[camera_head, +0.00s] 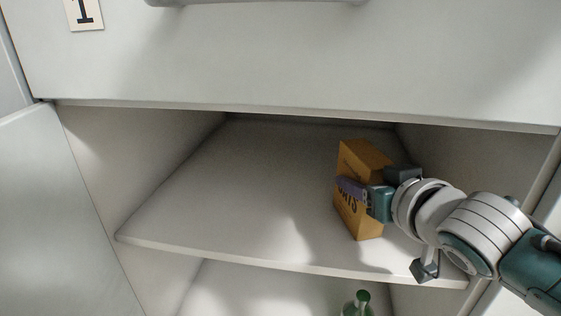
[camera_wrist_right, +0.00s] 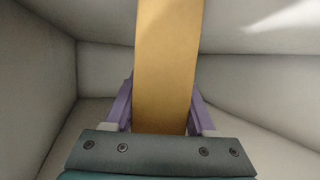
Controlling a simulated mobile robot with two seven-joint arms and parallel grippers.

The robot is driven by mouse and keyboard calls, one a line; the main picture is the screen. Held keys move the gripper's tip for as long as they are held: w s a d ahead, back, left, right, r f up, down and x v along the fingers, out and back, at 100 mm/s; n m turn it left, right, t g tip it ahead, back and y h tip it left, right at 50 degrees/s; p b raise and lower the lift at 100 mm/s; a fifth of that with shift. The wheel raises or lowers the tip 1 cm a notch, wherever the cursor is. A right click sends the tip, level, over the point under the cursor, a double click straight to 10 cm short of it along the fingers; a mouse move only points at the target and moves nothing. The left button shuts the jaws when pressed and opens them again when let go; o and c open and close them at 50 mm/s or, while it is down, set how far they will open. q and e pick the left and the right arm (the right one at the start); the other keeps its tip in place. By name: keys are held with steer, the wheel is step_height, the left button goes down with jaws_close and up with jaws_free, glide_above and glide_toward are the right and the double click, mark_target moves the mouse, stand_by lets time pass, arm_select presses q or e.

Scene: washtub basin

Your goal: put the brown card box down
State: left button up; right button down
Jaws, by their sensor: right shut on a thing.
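The brown card box (camera_head: 356,219) is upright, with dark lettering on its front, in the right part of the cabinet's upper shelf space. In the head view its lower edge appears at or just above the shelf (camera_head: 250,225); I cannot tell whether it touches. My right gripper (camera_head: 350,188) reaches in from the right and is shut on the box, with purple fingers. In the right wrist view the box (camera_wrist_right: 168,65) stands between the two fingers (camera_wrist_right: 162,115). My left gripper is not in view.
The left part of the shelf is bare. A drawer front (camera_head: 290,55) with a handle hangs above the opening. An open door (camera_head: 50,215) stands at the left. A green bottle (camera_head: 357,303) stands in the compartment below. The cabinet's right wall is close to my arm.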

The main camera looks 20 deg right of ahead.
steer(key=shift+c, duration=1.1)
jaws_free()
steer(key=shift+s+r, duration=0.15)
steer(key=s+a+r+n+g+y+p, duration=0.1)
steer(key=s+a+g, duration=0.4)
steer(key=s, duration=0.8)
steer(key=s+a+r+n+g+y+p, duration=0.1)
steer(key=s+a+g+p, duration=0.4)
steer(key=s, duration=0.8)
steer(key=shift+s+r+n, duration=0.25)
steer(key=shift+r+n, duration=0.15)
steer(key=shift+n, duration=0.5)
